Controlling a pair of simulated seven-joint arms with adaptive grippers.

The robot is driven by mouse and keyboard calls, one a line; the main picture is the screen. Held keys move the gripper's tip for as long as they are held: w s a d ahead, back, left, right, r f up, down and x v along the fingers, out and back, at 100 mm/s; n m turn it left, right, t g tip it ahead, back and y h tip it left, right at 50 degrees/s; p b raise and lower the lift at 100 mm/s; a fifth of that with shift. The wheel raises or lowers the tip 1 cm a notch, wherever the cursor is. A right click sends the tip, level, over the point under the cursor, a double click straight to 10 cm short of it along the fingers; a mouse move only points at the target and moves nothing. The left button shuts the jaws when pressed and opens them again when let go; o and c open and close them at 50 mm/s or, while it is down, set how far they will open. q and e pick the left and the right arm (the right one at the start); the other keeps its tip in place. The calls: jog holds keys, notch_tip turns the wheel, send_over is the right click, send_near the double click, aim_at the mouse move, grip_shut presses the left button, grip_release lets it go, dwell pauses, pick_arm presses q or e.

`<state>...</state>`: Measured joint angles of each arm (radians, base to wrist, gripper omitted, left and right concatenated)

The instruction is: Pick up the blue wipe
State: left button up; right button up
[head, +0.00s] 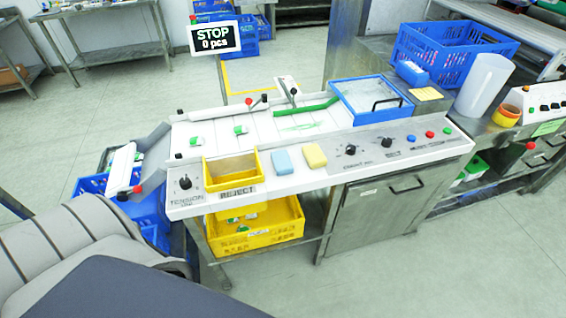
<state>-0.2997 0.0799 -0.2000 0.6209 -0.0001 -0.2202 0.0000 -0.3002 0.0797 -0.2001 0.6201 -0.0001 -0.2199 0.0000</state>
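A blue wipe (283,162) lies flat on the white front ledge of the machine. It is between the yellow reject bin (231,171) and a yellow wipe (314,155), with a small gap to each. Nothing covers the blue wipe. Neither of my grippers shows in the head view. Only grey and dark parts that look like my own body fill the lower left corner.
A control panel with knobs (385,143) lies right of the wipes. A blue-framed cover (370,98) stands behind it. A yellow crate (255,228) sits below the ledge. A white cylinder (484,86) and blue crate (452,55) stand at the right. A STOP display (213,39) rises behind.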

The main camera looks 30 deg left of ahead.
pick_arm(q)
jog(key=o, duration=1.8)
